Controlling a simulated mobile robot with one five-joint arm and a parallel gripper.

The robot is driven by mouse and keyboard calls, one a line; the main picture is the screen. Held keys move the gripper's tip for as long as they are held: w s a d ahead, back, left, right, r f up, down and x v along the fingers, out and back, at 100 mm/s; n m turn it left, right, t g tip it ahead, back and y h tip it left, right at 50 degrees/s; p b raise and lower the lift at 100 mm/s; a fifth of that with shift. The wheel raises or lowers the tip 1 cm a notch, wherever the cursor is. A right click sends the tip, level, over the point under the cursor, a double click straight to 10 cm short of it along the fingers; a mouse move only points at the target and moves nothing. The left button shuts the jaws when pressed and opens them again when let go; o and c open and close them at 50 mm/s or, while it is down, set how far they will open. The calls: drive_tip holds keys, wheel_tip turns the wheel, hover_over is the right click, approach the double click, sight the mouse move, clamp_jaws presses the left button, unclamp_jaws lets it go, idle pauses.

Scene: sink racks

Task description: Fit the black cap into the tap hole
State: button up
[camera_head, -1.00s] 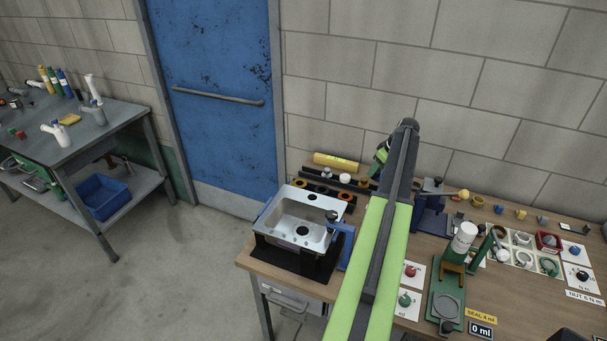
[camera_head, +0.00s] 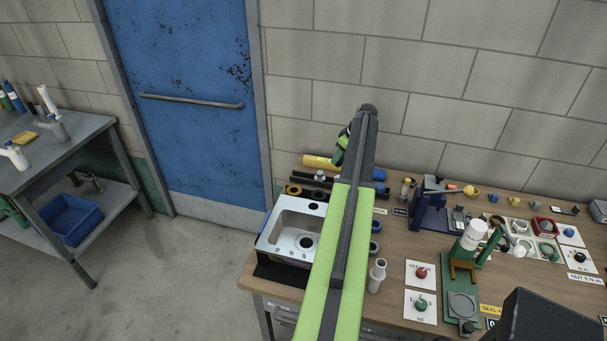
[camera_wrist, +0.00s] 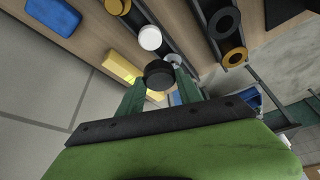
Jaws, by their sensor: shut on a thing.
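The black cap (camera_wrist: 159,74) is round and sits between the green fingertips of my gripper (camera_wrist: 160,86) in the wrist view. The gripper is shut on it, in the air above the bench. In the head view my gripper (camera_head: 343,145) is at the far end of my raised arm, near the back wall. The cap is too small or hidden to tell there. The steel sink (camera_head: 278,225) stands at the bench's left end. A dark round hole, apparently the tap hole (camera_head: 313,206), is in its back ledge. My arm covers the sink's right side.
Black rails behind the sink carry a white cap (camera_wrist: 150,37) and several rings. A grey-white bottle (camera_head: 377,275) stands right of my arm. A blue clamp (camera_head: 430,212) and a green press (camera_head: 465,270) stand further right.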

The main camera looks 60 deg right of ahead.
drive_tip(key=shift+w, duration=0.2)
drive_tip(key=shift+a+r, duration=0.2)
drive_tip(key=shift+a, duration=0.1)
drive_tip(key=s+a+r+n+y+p, duration=0.1)
drive_tip(key=s+a+r+n+p, duration=0.15)
drive_tip(key=a, duration=0.65)
drive_tip(key=s+a+r+n+y+p, duration=0.1)
drive_tip(key=s+a+r+n+p, duration=0.2)
drive_tip(key=a, duration=0.5)
drive_tip(key=s+a+r+n+p, duration=0.1)
drive_tip(key=a+r+p, duration=0.25)
drive_tip(key=a, duration=0.55)
drive_tip(key=shift+m, duration=0.25)
drive_tip(key=shift+w+f+b, duration=0.15)
drive_tip(key=shift+f+b, duration=1)
drive_tip(key=shift+f, duration=0.05)
drive_tip(key=shift+w+f+b, duration=0.1)
drive_tip(key=shift+f+b, duration=1)
drive_tip(key=shift+f, duration=0.05)
drive_tip(key=shift+f+b, duration=1.85)
drive_tip(key=o, duration=1.4)
